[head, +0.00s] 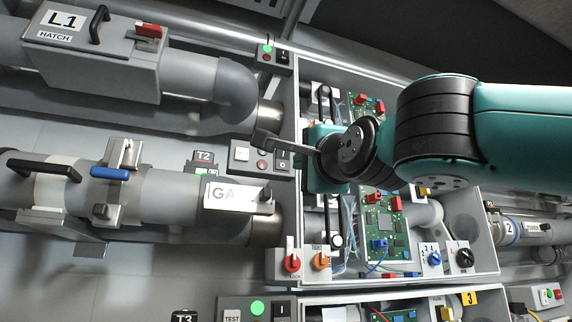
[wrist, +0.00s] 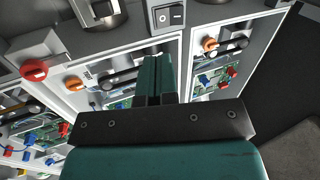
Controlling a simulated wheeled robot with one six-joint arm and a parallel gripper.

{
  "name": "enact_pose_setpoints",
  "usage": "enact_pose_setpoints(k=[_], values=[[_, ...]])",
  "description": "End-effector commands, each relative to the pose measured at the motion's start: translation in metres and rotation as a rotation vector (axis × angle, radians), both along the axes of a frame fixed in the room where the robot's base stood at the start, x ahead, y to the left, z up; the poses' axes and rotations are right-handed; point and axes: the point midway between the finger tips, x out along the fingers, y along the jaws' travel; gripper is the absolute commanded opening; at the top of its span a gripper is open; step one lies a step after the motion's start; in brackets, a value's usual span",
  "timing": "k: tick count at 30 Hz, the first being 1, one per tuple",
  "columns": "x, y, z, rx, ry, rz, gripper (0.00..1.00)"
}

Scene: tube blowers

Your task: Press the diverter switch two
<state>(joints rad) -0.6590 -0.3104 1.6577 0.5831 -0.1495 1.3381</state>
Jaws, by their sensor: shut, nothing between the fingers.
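A grey switch box (head: 243,165) with a black rocker switch (head: 282,160), a red button and other small controls sits right of a T2 plate (head: 204,156). No label reading "diverter" is legible. My gripper (head: 262,139) is shut and empty. In the head view its fingertips overlap the top of this box; whether they touch it I cannot tell. In the wrist view the closed fingers (wrist: 152,72) point up toward a black rocker switch marked I and O (wrist: 169,16), with a visible gap in the picture.
An open cabinet (head: 390,283) with circuit boards (head: 385,225), a red knob (head: 292,263) and an orange knob (head: 321,261) lies beside and below my gripper. Grey pipes with an L1 hatch (head: 105,65) fill the left. Another switch box (head: 270,55) is above, one marked T3 (head: 184,316) below.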

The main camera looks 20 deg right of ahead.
Motion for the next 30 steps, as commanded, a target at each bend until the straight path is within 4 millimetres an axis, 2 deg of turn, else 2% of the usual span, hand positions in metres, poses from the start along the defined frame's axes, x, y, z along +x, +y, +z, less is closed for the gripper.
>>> enact_pose_setpoints(k=[1, 4, 17, 23, 30], values=[[-0.004, -0.005, 0.009, 0.045, -0.030, -0.005, 0.00], [-0.008, -0.011, 0.019, 0.095, -0.060, -0.011, 0.00], [-0.004, -0.011, 0.024, 0.098, -0.062, -0.010, 0.00], [0.025, -0.012, 0.039, 0.096, -0.059, -0.013, 0.00], [0.073, -0.012, 0.061, 0.096, -0.059, -0.012, 0.00]])
